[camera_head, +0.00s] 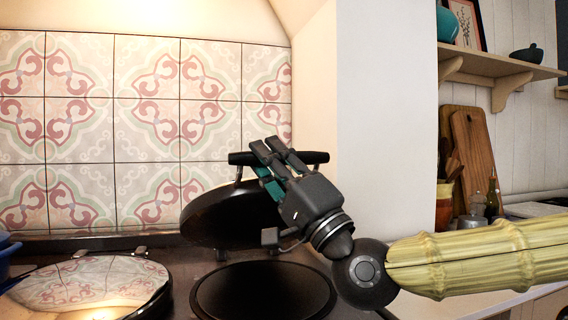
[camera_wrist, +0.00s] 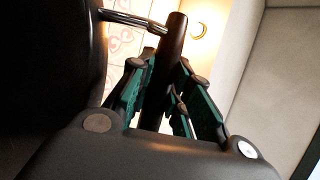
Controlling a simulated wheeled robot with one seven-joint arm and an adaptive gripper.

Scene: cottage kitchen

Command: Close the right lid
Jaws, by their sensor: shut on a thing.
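The right lid (camera_head: 228,213) is a dark round lid, raised and tilted up behind the right hotplate (camera_head: 264,290). Its black bar handle (camera_head: 312,157) runs across near its top edge. My gripper (camera_head: 268,158) is shut on this handle. In the wrist view the handle (camera_wrist: 174,60) stands between the green-padded fingers of my gripper (camera_wrist: 160,95), and the dark lid (camera_wrist: 45,70) fills the left side. The right hotplate is uncovered, flat and dark. My gripper hides part of the handle and the lid's right edge.
The left lid (camera_head: 95,283) is shiny and lies down on the stove at left. A blue pot (camera_head: 8,262) stands at the far left edge. The tiled wall (camera_head: 150,130) is close behind the lid. A white wall corner (camera_head: 385,120) stands right of the stove.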

